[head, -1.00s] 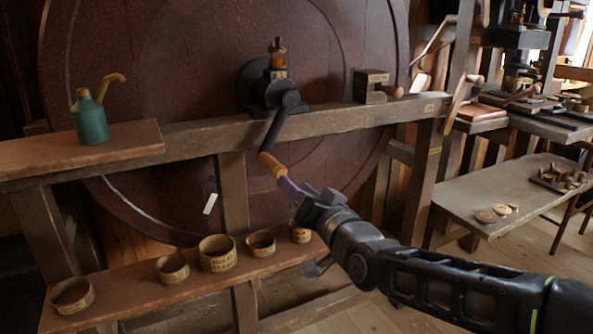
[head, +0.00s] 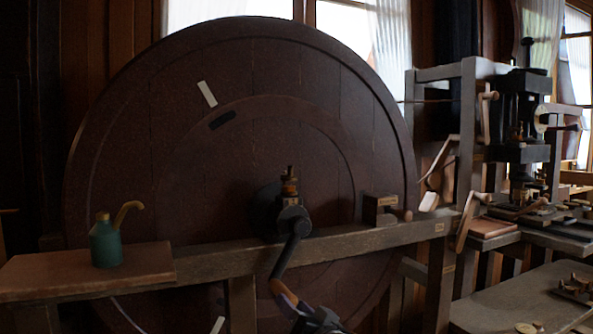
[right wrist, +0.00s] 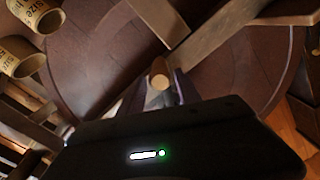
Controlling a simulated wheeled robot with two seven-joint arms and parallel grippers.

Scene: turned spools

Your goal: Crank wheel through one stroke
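The large dark red wheel (head: 170,150) stands upright behind a wooden beam. It has a pale mark (head: 207,93) and a dark mark (head: 222,120) at its upper left. A black crank arm (head: 288,252) hangs down from its hub, slightly to the left. The wooden crank handle (head: 279,287) is at its lower end and also shows end-on in the right wrist view (right wrist: 159,74). My right gripper (head: 291,301) is at the handle, its fingers around the handle's end and seemingly closed on it.
The wooden beam (head: 345,242) crosses in front of the wheel. A green oil can (head: 106,243) stands on a board at the left. A wooden block (head: 378,208) sits on the beam at right. Turned rings (right wrist: 38,13) show in the right wrist view. Benches crowd the right.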

